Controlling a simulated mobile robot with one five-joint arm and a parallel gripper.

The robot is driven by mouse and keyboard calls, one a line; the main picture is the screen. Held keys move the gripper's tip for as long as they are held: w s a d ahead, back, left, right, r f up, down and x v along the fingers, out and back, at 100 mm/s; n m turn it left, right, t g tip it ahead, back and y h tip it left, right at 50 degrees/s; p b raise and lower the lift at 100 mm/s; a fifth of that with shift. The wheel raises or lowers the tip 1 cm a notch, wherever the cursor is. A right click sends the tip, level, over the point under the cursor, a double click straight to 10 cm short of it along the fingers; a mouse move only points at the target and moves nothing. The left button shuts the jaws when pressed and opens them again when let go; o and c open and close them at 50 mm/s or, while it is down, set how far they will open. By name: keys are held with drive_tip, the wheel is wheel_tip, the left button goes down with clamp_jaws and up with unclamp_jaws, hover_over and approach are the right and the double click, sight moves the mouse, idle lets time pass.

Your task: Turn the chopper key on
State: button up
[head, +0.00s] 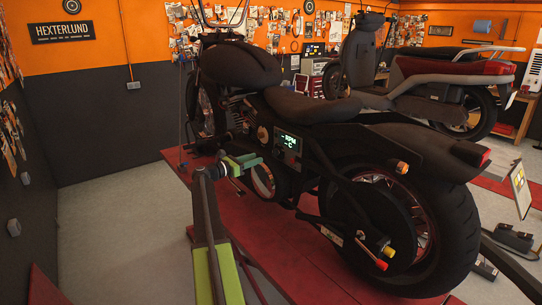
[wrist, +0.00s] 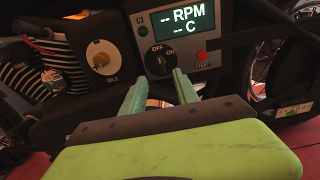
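The chopper (head: 300,105) is a dark motorcycle on a red lift. Its side panel (head: 288,142) has a lit screen reading RPM and C. In the wrist view, a round dark switch (wrist: 158,60) marked OFF and ON sits below the screen (wrist: 189,20), left of a red START button (wrist: 202,57). I cannot tell which mark the switch points to. My gripper (wrist: 161,78) is open, its two green fingers apart with nothing between them. Its tips are just below the switch in the picture; contact is not clear. In the head view, my gripper (head: 245,161) is left of the panel.
A pale round IDLE dial (wrist: 103,58) is left of the switch. The red lift platform (head: 330,265) lies under the chopper. A second motorcycle (head: 430,75) stands behind it. Open grey floor (head: 110,220) is at the left.

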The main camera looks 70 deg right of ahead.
sight(275, 153)
drive_tip(key=x, duration=0.9)
drive_tip(key=shift+s+d, duration=0.15)
drive_tip(key=shift+d, duration=0.25)
drive_tip(key=shift+c, duration=0.5)
clamp_jaws()
